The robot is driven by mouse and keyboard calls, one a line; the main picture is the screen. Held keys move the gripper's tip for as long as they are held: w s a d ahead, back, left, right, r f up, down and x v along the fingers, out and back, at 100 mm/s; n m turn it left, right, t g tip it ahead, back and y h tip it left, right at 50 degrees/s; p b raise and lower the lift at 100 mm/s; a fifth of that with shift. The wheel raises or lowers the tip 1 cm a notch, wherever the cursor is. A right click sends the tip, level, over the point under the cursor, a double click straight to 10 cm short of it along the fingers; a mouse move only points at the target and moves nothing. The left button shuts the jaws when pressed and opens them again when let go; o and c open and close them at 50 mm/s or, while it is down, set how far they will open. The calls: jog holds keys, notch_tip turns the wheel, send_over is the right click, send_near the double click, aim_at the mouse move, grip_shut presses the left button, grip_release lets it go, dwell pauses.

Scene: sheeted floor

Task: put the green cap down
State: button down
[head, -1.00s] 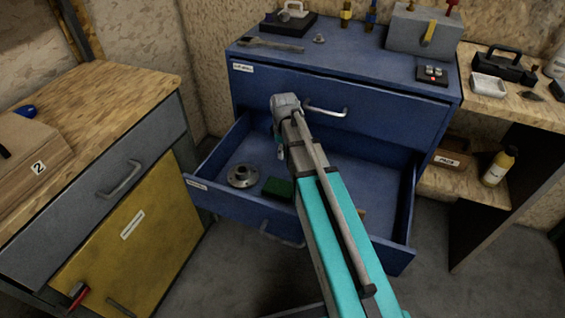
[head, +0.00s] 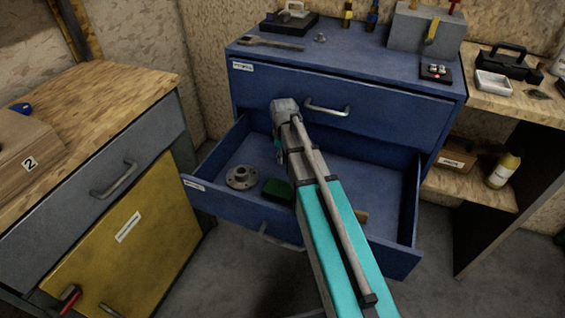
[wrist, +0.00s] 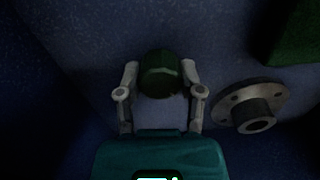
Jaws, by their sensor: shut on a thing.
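The green cap (wrist: 160,72) shows in the wrist view as a dark green rounded piece between the two fingers of my gripper (wrist: 160,92). The gripper is shut on it, over the blue floor of the open drawer (head: 215,203). Whether the cap touches the drawer floor, I cannot tell. In the head view my arm hides the gripper's fingers and the cap.
A grey flanged disc (head: 241,177) and a green block (head: 277,190) lie in the drawer; the disc is right of my gripper in the wrist view (wrist: 252,105). The drawer's walls surround them. A wrench (head: 270,43) lies on the cabinet top.

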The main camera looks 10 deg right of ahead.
jog(key=shift+f+b, duration=0.5)
jog(key=shift+f, duration=0.3)
jog(key=shift+f, duration=0.1)
jog(key=shift+c, duration=1.1)
grip_release()
jog(key=shift+r, duration=0.2)
notch_tip(320, 180, up, 12)
jog(key=p, duration=1.2)
jog(key=s+a+m, duration=0.1)
jog(key=s+m, duration=0.9)
jog(key=s, duration=0.6)
jog(key=shift+s+a, duration=0.4)
